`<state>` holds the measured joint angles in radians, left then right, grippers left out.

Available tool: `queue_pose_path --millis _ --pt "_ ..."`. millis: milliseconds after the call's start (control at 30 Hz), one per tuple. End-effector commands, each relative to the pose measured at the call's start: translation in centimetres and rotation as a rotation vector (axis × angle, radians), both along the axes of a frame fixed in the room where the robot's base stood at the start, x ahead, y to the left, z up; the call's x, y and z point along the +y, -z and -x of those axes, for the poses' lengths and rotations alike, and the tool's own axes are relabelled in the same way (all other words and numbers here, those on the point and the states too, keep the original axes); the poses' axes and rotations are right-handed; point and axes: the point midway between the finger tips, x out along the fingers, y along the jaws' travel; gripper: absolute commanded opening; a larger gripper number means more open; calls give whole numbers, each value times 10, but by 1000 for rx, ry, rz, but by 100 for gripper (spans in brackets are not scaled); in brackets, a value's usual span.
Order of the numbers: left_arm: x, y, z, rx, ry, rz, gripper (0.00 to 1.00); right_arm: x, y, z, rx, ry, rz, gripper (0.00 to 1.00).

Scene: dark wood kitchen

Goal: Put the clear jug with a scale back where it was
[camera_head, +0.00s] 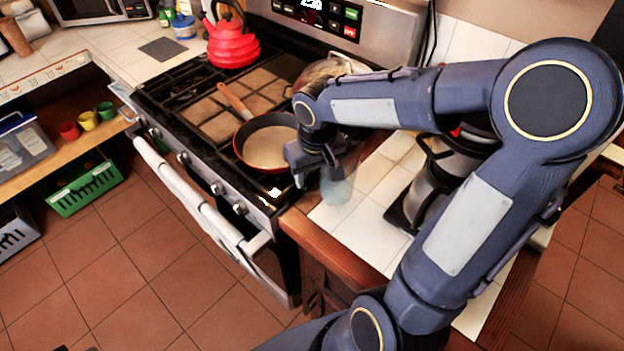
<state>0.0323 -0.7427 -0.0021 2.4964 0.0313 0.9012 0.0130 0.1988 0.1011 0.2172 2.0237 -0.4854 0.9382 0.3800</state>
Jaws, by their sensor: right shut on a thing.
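The clear jug (337,187) is at the near end of the white tiled counter (377,222), just right of the stove. My right gripper (322,172) is over its top and shut on it. The gripper hides the upper part of the jug, and no scale marks can be made out. I cannot tell whether the jug's base touches the tiles. My left gripper is not in view.
A frying pan (265,147) sits on the stove's near right burner, close left of my gripper. A red kettle (231,42) stands at the back. A coffee maker (432,187) stands right of the jug, partly behind my arm. Bare tiles lie between them.

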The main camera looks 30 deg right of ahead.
Motion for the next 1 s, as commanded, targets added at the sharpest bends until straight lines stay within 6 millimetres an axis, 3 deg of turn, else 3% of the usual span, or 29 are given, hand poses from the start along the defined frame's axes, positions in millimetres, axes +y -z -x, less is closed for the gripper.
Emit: queue_pose_path --millis 300,700,733,867,1000 --pt "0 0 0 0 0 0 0 -1 35 -4 2 0 0 0" --pt "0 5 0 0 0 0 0 -1 40 -4 0 -1 0 0" --pt "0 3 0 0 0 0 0 -1 39 -4 0 0 0 48" --pt "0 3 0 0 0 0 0 -1 39 -4 0 0 0 65" --pt "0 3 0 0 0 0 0 -1 38 -4 0 0 0 66"
